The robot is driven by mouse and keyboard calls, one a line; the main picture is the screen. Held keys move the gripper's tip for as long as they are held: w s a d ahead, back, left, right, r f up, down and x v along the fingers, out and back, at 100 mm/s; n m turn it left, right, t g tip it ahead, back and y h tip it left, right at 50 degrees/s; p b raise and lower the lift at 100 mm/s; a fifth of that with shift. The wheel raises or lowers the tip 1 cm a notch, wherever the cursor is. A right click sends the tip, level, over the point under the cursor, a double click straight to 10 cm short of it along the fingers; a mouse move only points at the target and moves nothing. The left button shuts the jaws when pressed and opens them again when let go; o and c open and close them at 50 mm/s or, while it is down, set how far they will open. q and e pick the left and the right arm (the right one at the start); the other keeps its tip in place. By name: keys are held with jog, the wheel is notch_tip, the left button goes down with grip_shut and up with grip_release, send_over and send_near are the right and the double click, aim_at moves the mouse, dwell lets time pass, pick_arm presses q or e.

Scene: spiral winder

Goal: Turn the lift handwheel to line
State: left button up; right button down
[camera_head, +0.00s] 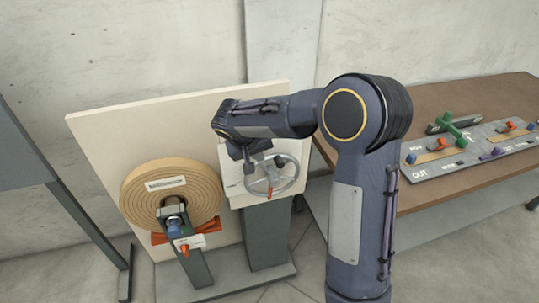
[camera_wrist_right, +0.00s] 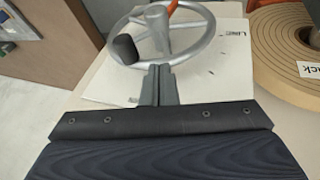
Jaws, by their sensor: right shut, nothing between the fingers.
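The lift handwheel (camera_head: 293,183) is a grey spoked ring with a dark knob (camera_wrist_right: 125,48) on its rim, mounted on a white plate. An orange-red pointer (camera_head: 269,192) shows at its lower part. The wheel also fills the top of the right wrist view (camera_wrist_right: 205,38), where the plate bears lettering and tick marks. My right gripper (camera_wrist_right: 159,70) is shut and empty. Its fingertips overlap the near rim in the picture; I cannot tell whether they touch. In the head view the right gripper (camera_head: 250,166) is at the wheel's left side. My left gripper is out of view.
A wound tan roll (camera_head: 150,188) stands left of the wheel on the pale backboard (camera_head: 110,125), with a blue and orange fitting before it. A brown table (camera_head: 450,100) at right holds a grey tray (camera_head: 430,168) of coloured parts. A dark panel stands at far left.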

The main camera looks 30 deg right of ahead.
aim_at(276, 160)
jog(key=d, duration=0.1)
jog(key=d+f, duration=0.1)
jog(key=d, duration=0.1)
jog(key=shift+s+f+p, duration=0.15)
jog(key=shift+s+p, duration=0.15)
jog(key=shift+s, duration=0.1)
jog(key=shift+d+f, duration=0.1)
jog(key=shift+f, duration=0.1)
jog(key=shift+d, duration=0.1)
jog(key=shift+s+d+r, duration=0.1)
jog(key=shift+s+d, duration=0.05)
jog(key=shift+d, duration=0.15)
jog(key=shift+d+y, duration=0.15)
jog(key=shift+y, duration=0.25)
jog(key=shift+d, duration=0.1)
